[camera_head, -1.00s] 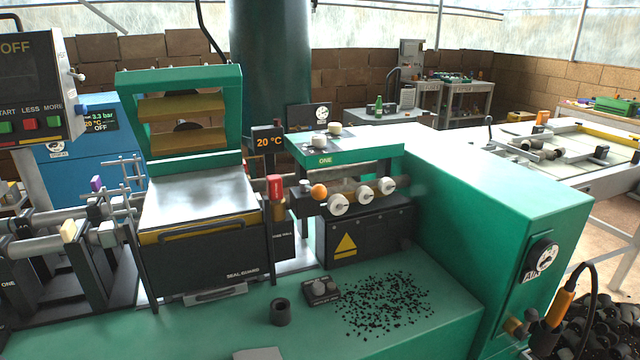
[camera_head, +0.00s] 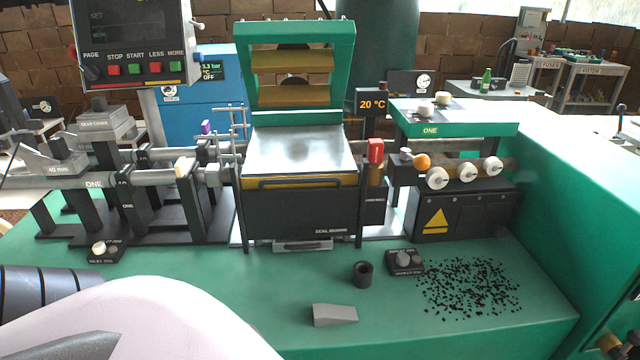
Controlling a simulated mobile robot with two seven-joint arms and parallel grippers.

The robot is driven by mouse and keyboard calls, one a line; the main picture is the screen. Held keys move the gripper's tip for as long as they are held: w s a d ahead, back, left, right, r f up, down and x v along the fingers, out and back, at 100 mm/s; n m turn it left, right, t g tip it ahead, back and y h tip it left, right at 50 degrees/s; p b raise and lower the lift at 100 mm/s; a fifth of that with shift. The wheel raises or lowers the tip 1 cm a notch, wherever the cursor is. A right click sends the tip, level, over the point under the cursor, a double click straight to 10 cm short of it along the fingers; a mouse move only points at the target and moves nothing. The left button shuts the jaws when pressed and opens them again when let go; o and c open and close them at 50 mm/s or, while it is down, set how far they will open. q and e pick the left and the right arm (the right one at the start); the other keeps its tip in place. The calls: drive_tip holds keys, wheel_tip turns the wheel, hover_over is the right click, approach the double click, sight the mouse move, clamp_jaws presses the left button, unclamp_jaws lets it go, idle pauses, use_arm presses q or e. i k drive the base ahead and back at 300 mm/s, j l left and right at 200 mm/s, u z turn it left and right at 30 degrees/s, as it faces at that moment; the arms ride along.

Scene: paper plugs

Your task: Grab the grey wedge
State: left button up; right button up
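The grey wedge (camera_head: 335,315) lies on the green bench top (camera_head: 290,290) near its front edge, below the middle of the picture. Nothing touches it, and its thin end points right. A large pale rounded shape with a dark grey part fills the lower left, probably a link of my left arm. No fingertips of either gripper show.
A black ring (camera_head: 363,273) and a black knob block (camera_head: 404,262) stand behind and right of the wedge. Black granules (camera_head: 468,288) are spread at the right. The seal guard box (camera_head: 300,215) stands behind. A small knob box (camera_head: 105,250) sits at the left.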

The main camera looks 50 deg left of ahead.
sight(323, 314)
drive_tip(key=j+u, duration=0.1)
drive_tip(key=u, duration=1.05)
